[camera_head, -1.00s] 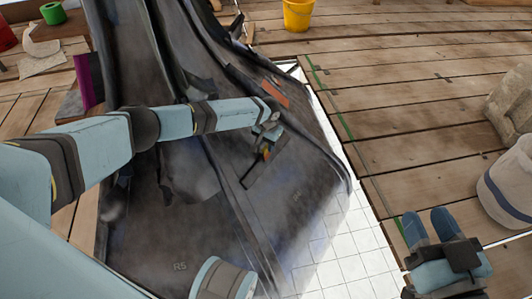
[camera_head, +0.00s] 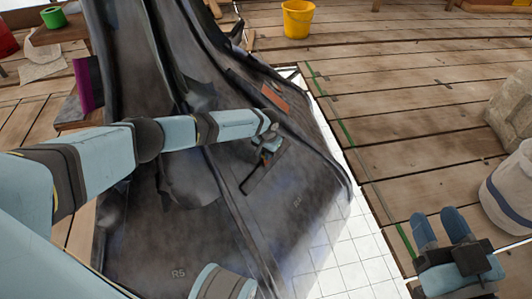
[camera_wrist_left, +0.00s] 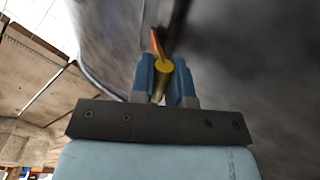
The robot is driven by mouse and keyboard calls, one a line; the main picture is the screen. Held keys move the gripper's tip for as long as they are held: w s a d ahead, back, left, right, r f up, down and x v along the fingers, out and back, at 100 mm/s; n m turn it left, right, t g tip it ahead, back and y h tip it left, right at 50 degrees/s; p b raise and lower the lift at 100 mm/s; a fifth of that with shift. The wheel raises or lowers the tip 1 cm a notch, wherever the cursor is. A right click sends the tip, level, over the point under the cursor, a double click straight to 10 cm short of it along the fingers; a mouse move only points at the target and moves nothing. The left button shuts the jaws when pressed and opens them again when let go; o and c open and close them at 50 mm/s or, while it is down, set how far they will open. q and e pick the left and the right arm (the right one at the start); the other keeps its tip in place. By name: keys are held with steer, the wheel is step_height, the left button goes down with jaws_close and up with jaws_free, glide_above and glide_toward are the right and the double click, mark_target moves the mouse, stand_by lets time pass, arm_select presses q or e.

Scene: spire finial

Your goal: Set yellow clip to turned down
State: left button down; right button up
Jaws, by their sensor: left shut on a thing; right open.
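The yellow clip (camera_wrist_left: 162,68) shows between the fingertips of my left gripper (camera_wrist_left: 165,85) in the left wrist view, in front of the dark sheet. An orange piece (camera_wrist_left: 157,42) juts out just beyond it. In the head view my left gripper (camera_head: 267,150) is low over the dark sheet (camera_head: 190,240), by a thin dark slot or strip (camera_head: 262,175). The fingers hide most of the clip there, so its turn cannot be told. My right gripper (camera_head: 445,228) is open and empty at the lower right, over the planks.
An orange strip (camera_head: 275,97) lies on the sheet beyond my left gripper. A yellow bucket (camera_head: 297,20) stands at the back. A pale sack or bucket (camera_head: 510,190) and a stone block (camera_head: 512,105) are at the right. The wooden planks (camera_head: 400,105) between are mostly clear.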

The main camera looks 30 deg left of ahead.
arm_select(q)
steer(key=shift+w+r+p, duration=0.1)
steer(key=shift+r+p, duration=0.15)
steer(key=shift+p, duration=0.1)
steer(key=shift+h+p, duration=0.35)
steer(key=shift+h, duration=0.05)
steer(key=shift+a+f+h, duration=0.1)
steer(key=shift+a+h, duration=0.1)
steer(key=shift+h, duration=0.1)
steer(key=shift+a+f+h, duration=0.25)
steer(key=shift+f+h, duration=0.1)
steer(key=shift+h, duration=0.05)
steer(key=shift+a, duration=0.1)
steer(key=shift+h, duration=0.3)
arm_select(e)
steer(key=shift+s+a+f+m+g, duration=0.2)
steer(key=shift+s+m+g, duration=0.15)
steer(key=shift+m, duration=0.25)
arm_select(q)
steer(key=c, duration=1.1)
jaws_free()
steer(key=shift+a, duration=0.1)
